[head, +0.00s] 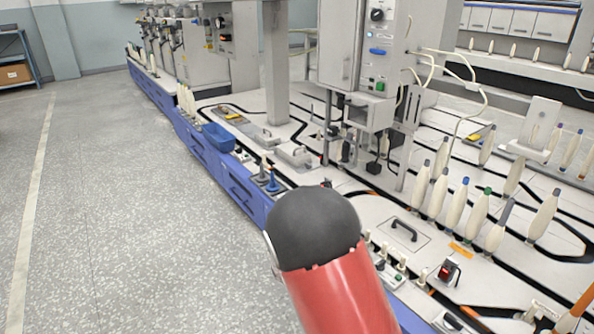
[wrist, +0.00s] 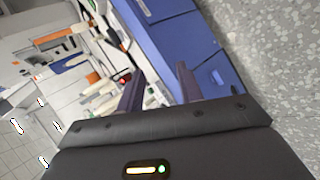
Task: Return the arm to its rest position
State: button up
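My gripper (wrist: 160,85) shows in the wrist view with its two dark fingers spread apart. Nothing is held between the fingertips. It hangs over the front edge of the machine, with the blue panels (wrist: 170,35) and the white work surface beyond the fingers. In the head view my arm's red link and dark rounded joint cover the lower middle. The gripper itself is not seen there.
A long machine bench (head: 330,178) with blue side panels runs along the right. Several bobbins (head: 455,205) stand on it. A blue bin (head: 218,137) sits at its front edge. The speckled floor (head: 110,200) at left is clear. A shelf with a cardboard box (head: 14,74) stands far left.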

jog(key=s+r+t+y+p, duration=0.1)
jog(key=s+r+t+y, duration=0.1)
jog(key=s+r, duration=0.4)
jog(key=s+d+r+t+y+p, duration=0.1)
jog(key=s+r+y, duration=0.3)
jog(key=r, duration=0.8)
jog(key=s+r+t+y+p, duration=0.2)
jog(key=s+r+y, duration=0.1)
jog(key=s+r, duration=0.5)
jog(key=shift+s+d+r+t+y, duration=0.2)
jog(key=shift+d+r+t+y, duration=0.2)
jog(key=shift+r, duration=0.4)
